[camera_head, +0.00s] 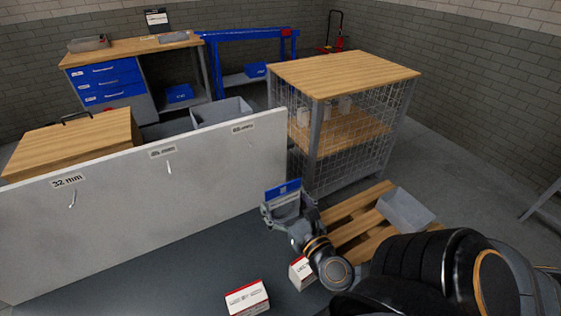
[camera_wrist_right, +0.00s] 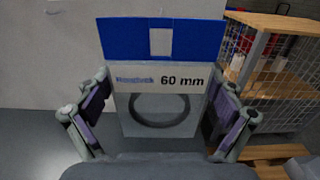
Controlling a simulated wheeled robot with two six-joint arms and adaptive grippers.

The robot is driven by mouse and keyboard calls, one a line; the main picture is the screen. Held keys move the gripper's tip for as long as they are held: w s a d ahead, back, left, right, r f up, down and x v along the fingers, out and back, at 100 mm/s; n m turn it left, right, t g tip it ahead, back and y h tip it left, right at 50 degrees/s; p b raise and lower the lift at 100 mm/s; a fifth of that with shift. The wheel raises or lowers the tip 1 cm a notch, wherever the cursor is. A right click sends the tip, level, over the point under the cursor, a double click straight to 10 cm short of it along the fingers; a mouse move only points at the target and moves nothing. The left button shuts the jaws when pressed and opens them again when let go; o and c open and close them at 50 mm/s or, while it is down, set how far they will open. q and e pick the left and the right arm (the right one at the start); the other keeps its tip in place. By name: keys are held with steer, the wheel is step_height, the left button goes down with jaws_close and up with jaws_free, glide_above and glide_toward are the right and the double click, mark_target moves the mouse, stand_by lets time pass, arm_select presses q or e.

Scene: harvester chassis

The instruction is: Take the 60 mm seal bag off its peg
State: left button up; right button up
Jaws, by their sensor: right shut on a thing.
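The 60 mm seal bag (camera_wrist_right: 160,90) has a blue header with a pale rectangular slot, a white "60 mm" label and a dark ring inside. My right gripper (camera_wrist_right: 160,118) is shut on the bag, with a finger at each side edge. In the head view the bag (camera_head: 283,189) is upright in the right gripper (camera_head: 286,208), in front of the right end of the pale peg board (camera_head: 150,215). No peg shows through the header. The label (camera_head: 242,127) at the board's right end is small; the peg below it cannot be made out. My left gripper is out of view.
Empty pegs show under the "32 mm" label (camera_head: 68,181) and the middle label (camera_head: 163,151). Red-and-white boxes (camera_head: 247,297) lie on the dark surface below. A mesh cage (camera_head: 345,120) and a wooden pallet (camera_head: 350,212) stand right of the board.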

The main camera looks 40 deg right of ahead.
steer(key=shift+v, duration=1.85)
